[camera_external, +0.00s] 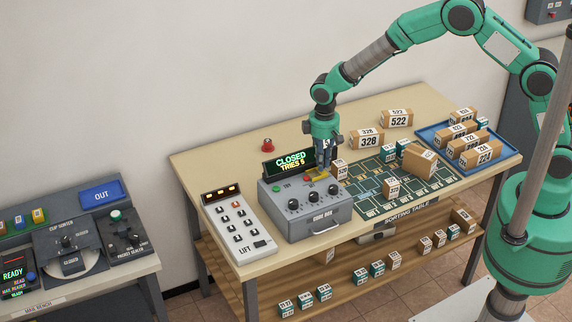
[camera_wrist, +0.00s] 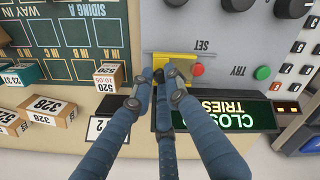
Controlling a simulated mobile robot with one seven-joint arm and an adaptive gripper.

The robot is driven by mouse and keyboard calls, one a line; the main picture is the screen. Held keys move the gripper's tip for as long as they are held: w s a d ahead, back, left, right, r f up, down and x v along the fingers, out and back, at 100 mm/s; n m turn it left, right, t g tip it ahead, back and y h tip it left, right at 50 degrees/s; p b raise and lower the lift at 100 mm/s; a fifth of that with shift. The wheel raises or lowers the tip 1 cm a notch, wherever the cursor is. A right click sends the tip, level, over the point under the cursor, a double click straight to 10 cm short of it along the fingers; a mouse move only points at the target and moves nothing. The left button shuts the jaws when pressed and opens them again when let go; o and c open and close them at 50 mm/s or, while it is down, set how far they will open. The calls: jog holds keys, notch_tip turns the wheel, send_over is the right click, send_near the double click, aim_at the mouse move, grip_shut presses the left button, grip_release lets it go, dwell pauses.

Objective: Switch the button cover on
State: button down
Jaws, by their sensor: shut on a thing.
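The yellow button cover (camera_wrist: 178,60) sits on the grey code box by the SET label, and in the external view (camera_external: 319,176) it is on the box's top at the right. My gripper (camera_wrist: 162,78) is shut on the cover; its blue fingers hide the lower-left part. In the external view my gripper (camera_external: 323,166) points down onto the box. A red button (camera_wrist: 197,69) shows uncovered just right of the cover in the wrist view. The cover's exact tilt is hard to tell.
The code box (camera_external: 318,222) has several black knobs, a green TRY button (camera_wrist: 262,73) and a CLOSED display (camera_external: 290,162). A lift panel (camera_external: 238,222) is on its left. Parcels (camera_external: 367,139) and a blue tray (camera_external: 440,134) are on the right. The table's back left is mostly clear.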

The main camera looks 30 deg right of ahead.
jog(key=shift+d, duration=0.95)
jog(key=c, duration=2)
grip_release()
jog(key=shift+d, duration=0.15)
jog(key=shift+r, duration=0.15)
notch_tip(320, 180, up, 12)
